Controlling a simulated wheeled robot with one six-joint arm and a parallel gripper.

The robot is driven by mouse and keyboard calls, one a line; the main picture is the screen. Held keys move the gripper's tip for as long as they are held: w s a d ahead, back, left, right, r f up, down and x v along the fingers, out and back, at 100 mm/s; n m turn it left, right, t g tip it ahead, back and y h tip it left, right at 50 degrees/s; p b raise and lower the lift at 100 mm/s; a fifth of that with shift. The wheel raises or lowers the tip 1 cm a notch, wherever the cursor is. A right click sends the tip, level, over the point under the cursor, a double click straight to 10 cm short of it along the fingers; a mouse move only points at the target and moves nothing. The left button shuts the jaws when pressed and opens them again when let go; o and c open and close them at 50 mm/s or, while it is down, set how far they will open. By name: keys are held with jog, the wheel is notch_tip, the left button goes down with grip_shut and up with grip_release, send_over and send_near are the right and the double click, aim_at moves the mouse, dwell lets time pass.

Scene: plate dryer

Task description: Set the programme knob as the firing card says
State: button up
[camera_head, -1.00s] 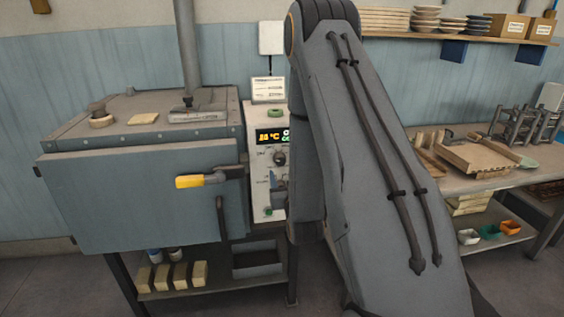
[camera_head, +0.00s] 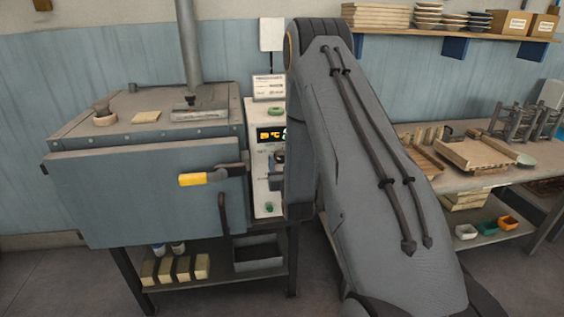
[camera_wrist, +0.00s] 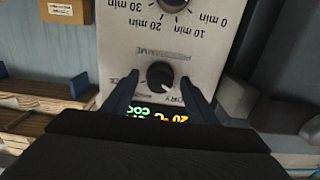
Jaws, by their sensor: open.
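The programme knob (camera_wrist: 160,75) is round and dark, on the white control panel (camera_wrist: 205,50), seen upside down in the wrist view. My gripper (camera_wrist: 160,80) is open, with one dark finger on each side of the knob; I cannot tell whether they touch it. PROGRAMME is printed beside it, DRY is partly readable near the right finger, and other labels are partly covered. The knob's pointer setting is not clear. In the head view the firing card (camera_head: 268,88) stands above the panel, its text too small to read. My arm covers the panel's right side there.
A lit display (camera_head: 271,135) shows 20 °C and green letters. A second knob (camera_wrist: 172,4) with minute markings lies at the wrist view's top edge. The kiln door's yellow handle (camera_head: 205,178) sticks out left of the panel. A workbench (camera_head: 480,160) stands at right.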

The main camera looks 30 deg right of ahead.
jog(key=c, duration=1.1)
jog(key=shift+o, duration=0.2)
jog(key=shift+m+b, duration=0.3)
jog(key=shift+m, duration=0.1)
jog(key=m+b, duration=0.1)
jog(key=m, duration=0.2)
jog(key=shift+f+b, duration=0.1)
jog(key=shift+b, duration=0.3)
jog(key=m+b, duration=0.2)
jog(key=m, duration=0.2)
jog(key=m+b, duration=0.2)
jog(key=m, duration=0.2)
jog(key=shift+m+b, duration=0.95)
jog(key=shift+m, duration=0.95)
